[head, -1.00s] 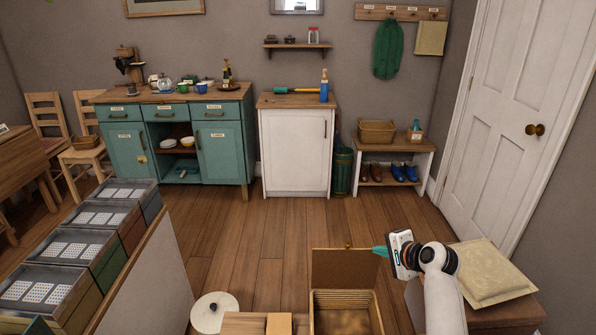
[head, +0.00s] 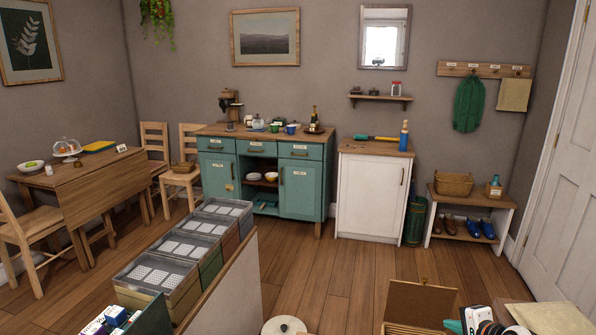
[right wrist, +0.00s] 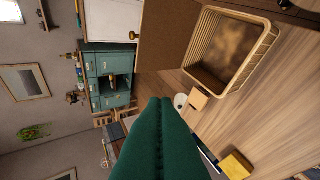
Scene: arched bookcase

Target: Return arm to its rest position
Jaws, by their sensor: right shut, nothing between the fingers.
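My right arm is at the lower right edge of the head view. Its right gripper (head: 453,326) shows there only as a small teal tip beside the white wrist. In the right wrist view the green ribbed fingers (right wrist: 162,125) lie together, shut and empty. They are clear of the open box (right wrist: 236,45), which has a slatted rim and a raised brown lid. The lid (head: 418,306) also shows in the head view, just left of my right gripper. My left arm and gripper are not in view.
A row of grey-topped bins (head: 180,247) stands behind a pale panel (head: 228,290) at centre left. A padded envelope (head: 548,318) lies beside my right wrist. A round white lid (head: 284,326) is at the bottom. Open floor (head: 335,275) lies before the white cabinet (head: 370,195).

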